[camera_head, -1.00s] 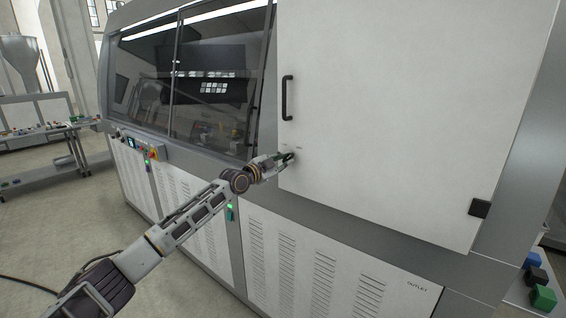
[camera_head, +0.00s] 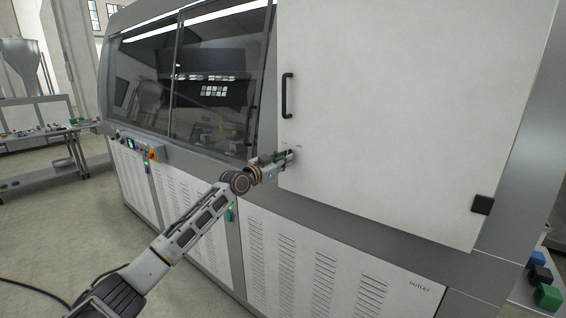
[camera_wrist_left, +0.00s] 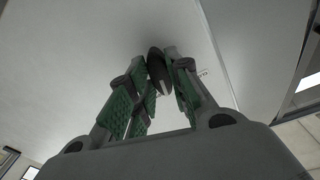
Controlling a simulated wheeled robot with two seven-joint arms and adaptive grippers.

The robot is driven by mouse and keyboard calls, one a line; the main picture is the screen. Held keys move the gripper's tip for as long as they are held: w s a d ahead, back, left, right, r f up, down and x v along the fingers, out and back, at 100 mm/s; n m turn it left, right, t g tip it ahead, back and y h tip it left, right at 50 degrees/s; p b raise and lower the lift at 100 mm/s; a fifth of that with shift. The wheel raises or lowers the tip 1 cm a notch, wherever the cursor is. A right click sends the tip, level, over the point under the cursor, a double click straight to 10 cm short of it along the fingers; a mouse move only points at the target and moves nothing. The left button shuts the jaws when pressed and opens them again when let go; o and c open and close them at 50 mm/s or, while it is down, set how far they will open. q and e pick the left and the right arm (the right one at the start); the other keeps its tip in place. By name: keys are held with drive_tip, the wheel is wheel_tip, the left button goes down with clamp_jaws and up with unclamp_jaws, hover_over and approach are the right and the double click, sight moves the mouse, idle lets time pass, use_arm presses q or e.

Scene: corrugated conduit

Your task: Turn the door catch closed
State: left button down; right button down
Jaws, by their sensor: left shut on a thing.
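The white door (camera_head: 390,120) of the machine appears closed in the head view. My left gripper (camera_head: 288,157) is at the door's lower left edge, below the door handle. In the left wrist view, my left gripper (camera_wrist_left: 160,75) is shut on the dark, rounded door catch (camera_wrist_left: 156,66), with green-padded fingers on both sides of it. In the head view the gripper covers the catch. My right gripper is not in view.
A black door handle (camera_head: 287,96) stands out above my left gripper. A control panel (camera_head: 142,147) with buttons is on the machine's front to the left. A black hinge (camera_head: 481,205) sits at the door's lower right.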

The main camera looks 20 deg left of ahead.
use_arm(q)
drive_tip(key=shift+d+n+t+y+p, duration=0.1)
drive_tip(key=shift+n+t+y+p, duration=0.15)
drive_tip(key=shift+n+p, duration=1.9)
drive_tip(key=shift+d+n+t+y+p, duration=0.15)
drive_tip(key=shift+n+y+p, duration=0.2)
drive_tip(key=shift+n, duration=3.6)
drive_tip(key=shift+a, duration=0.1)
drive_tip(key=c, duration=1.3)
unclamp_jaws()
